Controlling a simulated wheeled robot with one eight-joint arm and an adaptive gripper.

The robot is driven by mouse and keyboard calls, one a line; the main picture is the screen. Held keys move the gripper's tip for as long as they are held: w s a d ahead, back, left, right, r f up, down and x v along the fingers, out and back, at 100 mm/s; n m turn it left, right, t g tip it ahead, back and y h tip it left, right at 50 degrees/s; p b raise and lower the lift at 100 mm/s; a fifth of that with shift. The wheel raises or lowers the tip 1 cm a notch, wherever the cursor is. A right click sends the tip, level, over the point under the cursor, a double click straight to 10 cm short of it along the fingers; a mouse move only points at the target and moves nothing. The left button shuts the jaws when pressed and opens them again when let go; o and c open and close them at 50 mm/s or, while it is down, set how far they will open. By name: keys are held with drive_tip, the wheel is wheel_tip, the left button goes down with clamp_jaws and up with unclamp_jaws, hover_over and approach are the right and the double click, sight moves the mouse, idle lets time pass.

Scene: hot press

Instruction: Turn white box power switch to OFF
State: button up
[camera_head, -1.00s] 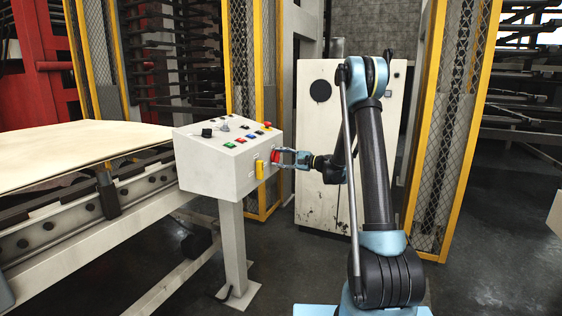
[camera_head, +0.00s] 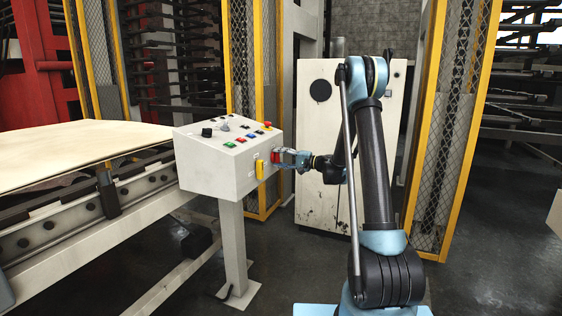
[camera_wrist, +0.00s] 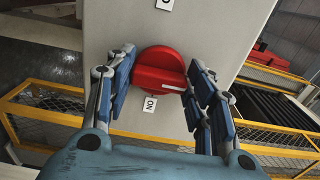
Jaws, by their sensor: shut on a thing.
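The white box (camera_head: 212,172) stands on a post left of my arm. Its red power switch (camera_head: 275,156) is on the side facing my gripper. In the wrist view the switch (camera_wrist: 158,60) is a round red knob with a raised grip bar lying across the picture and a small white mark. An "ON" label (camera_wrist: 150,103) reads upside down below it; another label (camera_wrist: 163,4) is cut off at the top edge. My gripper (camera_head: 284,157) is at the switch, its fingers (camera_wrist: 161,68) shut on the knob's bar from both sides.
Several coloured buttons and a knob (camera_head: 207,132) are on the box top. A conveyor with a pale board (camera_head: 75,150) is at left, a white cabinet (camera_head: 310,170) behind my arm, and yellow-framed mesh fences (camera_head: 455,120) at the back.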

drive_tip(key=shift+s+f, duration=0.1)
drive_tip(key=shift+f, duration=0.05)
drive_tip(key=o, duration=1.1)
drive_tip(key=shift+c, duration=0.2)
drive_tip(key=shift+d, duration=0.1)
drive_tip(key=v, duration=1.1)
drive_tip(key=shift+d, duration=0.4)
